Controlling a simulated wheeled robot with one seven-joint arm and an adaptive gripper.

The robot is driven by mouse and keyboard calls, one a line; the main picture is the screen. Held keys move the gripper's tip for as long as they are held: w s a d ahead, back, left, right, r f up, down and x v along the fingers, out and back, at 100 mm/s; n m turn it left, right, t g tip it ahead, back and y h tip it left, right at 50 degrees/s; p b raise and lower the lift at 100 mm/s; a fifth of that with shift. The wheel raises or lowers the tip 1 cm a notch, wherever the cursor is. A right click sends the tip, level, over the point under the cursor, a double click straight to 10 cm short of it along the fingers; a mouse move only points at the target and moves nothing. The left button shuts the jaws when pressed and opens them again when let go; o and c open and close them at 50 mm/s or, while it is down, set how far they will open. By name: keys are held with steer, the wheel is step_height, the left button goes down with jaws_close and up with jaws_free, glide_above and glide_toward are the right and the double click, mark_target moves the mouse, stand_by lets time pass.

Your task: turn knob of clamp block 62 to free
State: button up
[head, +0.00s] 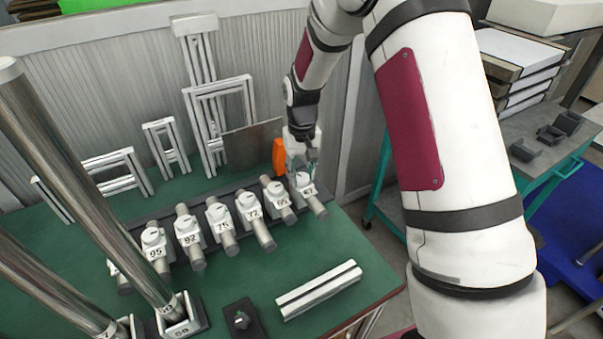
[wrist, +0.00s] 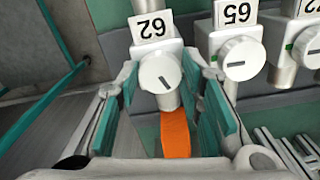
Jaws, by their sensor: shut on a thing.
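Clamp block 62 (head: 308,191) is the right end block of a row on the green table. It also shows at the top of the wrist view, with its number plate (wrist: 152,27) upside down. Its round white knob (wrist: 158,72) has a dark slanted mark. My gripper (head: 303,168) reaches down over this block. In the wrist view its teal finger pads stand on either side of the knob, and it is shut on the knob. Part of the knob's rim is hidden by the pads.
Clamp block 65 (wrist: 239,57) stands close beside, with several more blocks (head: 188,230) to the left. An orange piece (head: 280,156) is beside my gripper. Metal frames (head: 220,105) stand behind. A pale bar (head: 318,290) and a small black dial box (head: 241,319) lie in front.

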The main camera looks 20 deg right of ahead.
mark_target(303, 176)
steer(key=n, duration=0.3)
steer(key=shift+n, duration=0.4)
steer(key=n, duration=0.3)
steer(key=shift+n, duration=0.3)
steer(key=n, duration=0.5)
steer(key=shift+d+n+p, duration=0.1)
steer(key=shift+n+p, duration=0.3)
steer(key=shift+w+n, duration=0.1)
steer(key=shift+n, duration=0.2)
steer(key=o, duration=1.2)
steer(key=shift+c, duration=0.2)
step_height(303, 176, up, 12)
